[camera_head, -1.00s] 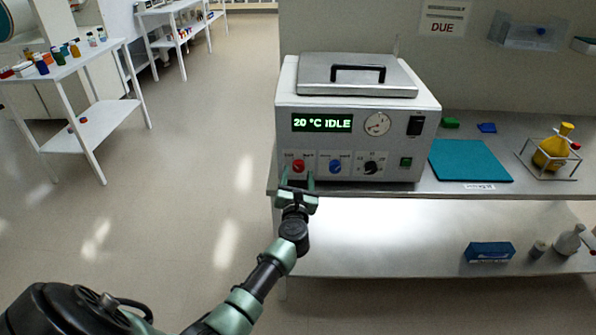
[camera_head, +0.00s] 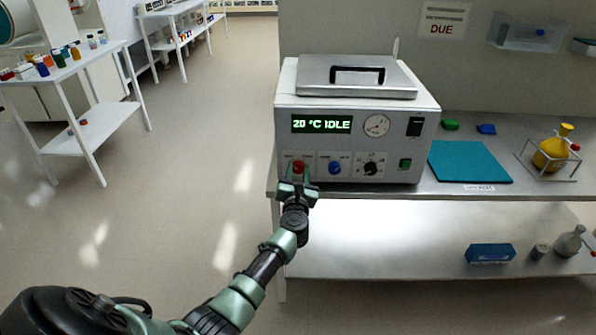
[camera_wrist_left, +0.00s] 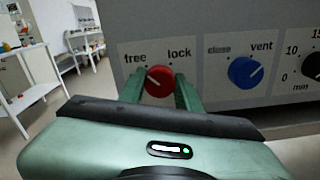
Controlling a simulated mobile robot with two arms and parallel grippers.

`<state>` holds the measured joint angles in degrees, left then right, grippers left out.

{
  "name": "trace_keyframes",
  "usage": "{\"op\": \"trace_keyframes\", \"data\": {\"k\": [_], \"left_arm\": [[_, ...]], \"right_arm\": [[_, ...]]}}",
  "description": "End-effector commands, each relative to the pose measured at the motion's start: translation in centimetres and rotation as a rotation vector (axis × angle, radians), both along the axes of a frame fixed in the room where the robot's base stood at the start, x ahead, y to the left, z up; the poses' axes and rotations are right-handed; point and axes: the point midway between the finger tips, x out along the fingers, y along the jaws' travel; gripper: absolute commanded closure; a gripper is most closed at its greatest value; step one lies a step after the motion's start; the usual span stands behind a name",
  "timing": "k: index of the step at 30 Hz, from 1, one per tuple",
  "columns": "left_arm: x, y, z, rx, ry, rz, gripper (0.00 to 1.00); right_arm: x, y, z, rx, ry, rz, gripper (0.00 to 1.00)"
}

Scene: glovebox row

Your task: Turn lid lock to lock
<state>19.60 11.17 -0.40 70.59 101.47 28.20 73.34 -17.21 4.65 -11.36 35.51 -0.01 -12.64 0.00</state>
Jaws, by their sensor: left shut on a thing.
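The lid lock is a red knob (camera_head: 298,167) at the lower left of the front panel of a white bath unit (camera_head: 350,160). In the left wrist view the red knob (camera_wrist_left: 159,81) sits between the labels "free" on the left and "lock" on the right. The unit's metal lid (camera_head: 357,88) lies flat and closed on top. My right gripper is not in view.
A blue knob (camera_head: 334,168) marked "close" and "vent" sits just right of the red one, and a black knob (camera_head: 370,169) further right. The display reads "20 °C IDLE". A teal mat (camera_head: 470,160) lies on the bench to the right.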

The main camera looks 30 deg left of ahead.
Motion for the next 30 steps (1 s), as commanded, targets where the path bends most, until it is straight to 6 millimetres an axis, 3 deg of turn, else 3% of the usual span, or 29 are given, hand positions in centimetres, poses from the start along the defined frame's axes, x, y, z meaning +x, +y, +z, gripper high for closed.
{"op": "trace_keyframes", "data": {"k": [11, 30], "left_arm": [[0.0, -0.1, 0.1, 0.159, 0.101, 0.000, 1.00], [0.0, -0.1, -0.1, 0.673, 0.417, -0.002, 1.00]], "right_arm": [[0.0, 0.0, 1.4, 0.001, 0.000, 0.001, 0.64], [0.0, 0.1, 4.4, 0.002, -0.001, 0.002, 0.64]]}}
